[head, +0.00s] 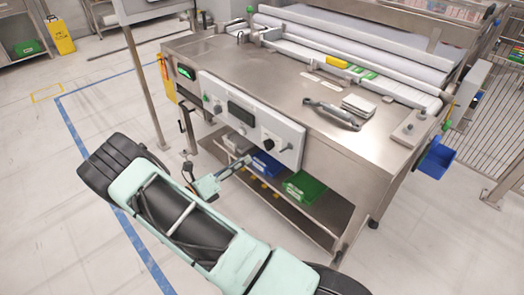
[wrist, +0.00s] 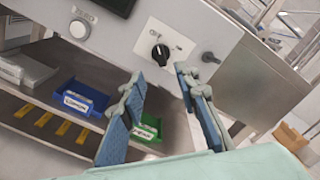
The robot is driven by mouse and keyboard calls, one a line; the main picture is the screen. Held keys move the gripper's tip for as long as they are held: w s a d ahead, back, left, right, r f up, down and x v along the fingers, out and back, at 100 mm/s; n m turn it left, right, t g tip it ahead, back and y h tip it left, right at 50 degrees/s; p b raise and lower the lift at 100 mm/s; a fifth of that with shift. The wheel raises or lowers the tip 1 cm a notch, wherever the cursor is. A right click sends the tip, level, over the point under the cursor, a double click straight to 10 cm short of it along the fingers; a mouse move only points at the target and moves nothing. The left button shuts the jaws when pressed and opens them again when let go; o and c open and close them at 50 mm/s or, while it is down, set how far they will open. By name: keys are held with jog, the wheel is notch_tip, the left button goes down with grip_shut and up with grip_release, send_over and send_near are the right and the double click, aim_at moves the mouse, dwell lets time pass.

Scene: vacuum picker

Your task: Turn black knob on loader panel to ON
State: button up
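The black knob (wrist: 160,53) sits on a white square plate on the grey loader panel (wrist: 215,35). Its pale pointer mark points roughly upward in the wrist view; the plate's lettering is too small to read. In the head view the knob (head: 267,144) is at the right part of the panel (head: 287,131), right of the dark display. My gripper (wrist: 160,74) is open and empty, its two blue-grey fingers spread just below and either side of the knob, apart from it. In the head view my gripper (head: 246,161) is in front of the panel's lower edge.
A dark round button (wrist: 208,57) is right of the knob, and a pale round knob (wrist: 79,28) far left. Below the panel, a shelf holds a blue bin (wrist: 82,98) and a green bin (head: 304,186). A metal tool (head: 333,114) lies on the machine top.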

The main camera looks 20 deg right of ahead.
aim_at(265, 146)
jog(key=x, duration=0.9)
jog(key=shift+w+d, duration=0.1)
jog(key=shift+d, duration=0.25)
grip_shut()
